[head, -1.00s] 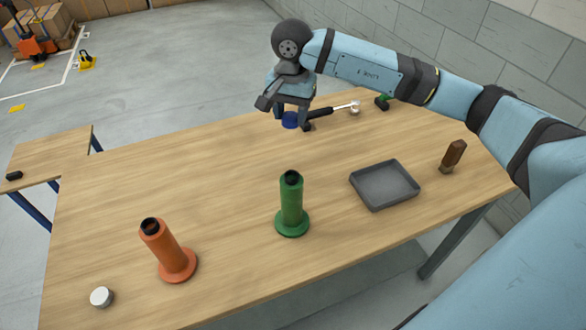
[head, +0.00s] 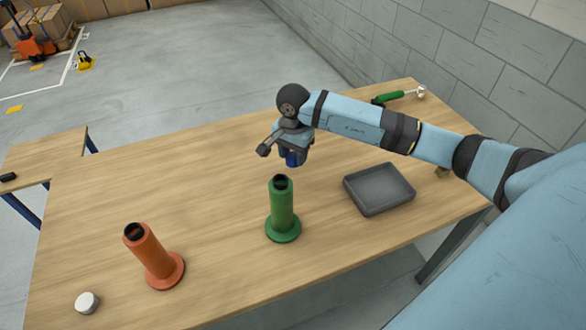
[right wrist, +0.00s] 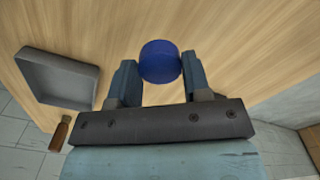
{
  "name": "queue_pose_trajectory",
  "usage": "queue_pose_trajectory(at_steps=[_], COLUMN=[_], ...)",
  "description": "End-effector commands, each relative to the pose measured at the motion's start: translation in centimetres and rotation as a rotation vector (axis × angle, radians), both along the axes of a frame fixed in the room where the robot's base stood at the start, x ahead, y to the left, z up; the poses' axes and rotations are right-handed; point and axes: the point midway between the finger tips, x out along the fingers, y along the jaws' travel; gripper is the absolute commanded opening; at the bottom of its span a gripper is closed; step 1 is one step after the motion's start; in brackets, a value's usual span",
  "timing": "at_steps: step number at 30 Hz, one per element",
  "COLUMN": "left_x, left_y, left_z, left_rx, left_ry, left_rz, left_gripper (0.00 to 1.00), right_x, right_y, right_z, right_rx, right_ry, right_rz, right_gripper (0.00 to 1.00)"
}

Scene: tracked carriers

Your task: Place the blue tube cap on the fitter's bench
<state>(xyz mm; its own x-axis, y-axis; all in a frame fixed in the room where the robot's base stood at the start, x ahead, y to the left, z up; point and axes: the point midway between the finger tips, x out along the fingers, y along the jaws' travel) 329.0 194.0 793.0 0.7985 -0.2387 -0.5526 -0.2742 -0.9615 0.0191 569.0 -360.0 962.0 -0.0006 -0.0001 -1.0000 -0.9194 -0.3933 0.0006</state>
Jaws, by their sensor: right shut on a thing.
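The blue tube cap (right wrist: 160,61) sits between the two fingertips of my right gripper (right wrist: 158,76) in the right wrist view. In the head view the cap (head: 293,160) shows only in part below my right gripper (head: 292,157), which is shut on it. The gripper holds it over the large wooden bench (head: 190,185), behind the green tube. I cannot tell its exact height above the top. A second, smaller wooden bench (head: 45,160) stands at the left. Neither bench carries a readable label. My left gripper is not in view.
A green flanged tube (head: 282,210) and an orange one (head: 153,257) stand upright on the large bench. A white cap (head: 87,303) lies front left. A grey tray (head: 378,188) is at the right, a green-handled hammer (head: 400,96) at the back. The bench's left middle is clear.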

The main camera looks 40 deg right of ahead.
Motion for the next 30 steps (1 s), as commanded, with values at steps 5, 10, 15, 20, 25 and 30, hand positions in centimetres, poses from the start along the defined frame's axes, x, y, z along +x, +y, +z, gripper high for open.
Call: queue_pose_trajectory(at_steps=[5,10,15,20,25,30], left_x=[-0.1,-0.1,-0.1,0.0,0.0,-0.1], left_y=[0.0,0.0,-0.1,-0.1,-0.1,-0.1], left_z=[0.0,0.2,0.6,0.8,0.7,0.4], left_rx=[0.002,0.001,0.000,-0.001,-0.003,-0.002], left_ry=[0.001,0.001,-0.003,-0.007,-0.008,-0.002], left_rz=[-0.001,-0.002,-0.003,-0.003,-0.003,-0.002], left_gripper=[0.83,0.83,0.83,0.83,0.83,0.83], right_x=[0.0,0.0,-0.1,0.0,0.0,0.0], right_y=[0.0,0.0,0.1,0.0,0.0,0.0], right_z=[-2.1,-3.4,-6.0,-6.6,-6.7,-6.9], right_rx=[0.001,0.001,0.001,-0.001,-0.001,0.000], right_ry=[0.000,0.001,0.002,-0.001,-0.001,-0.001], right_rz=[-0.001,0.000,0.000,0.001,0.001,0.001], right_gripper=[0.22,0.22,0.21,0.21,0.21,0.56])
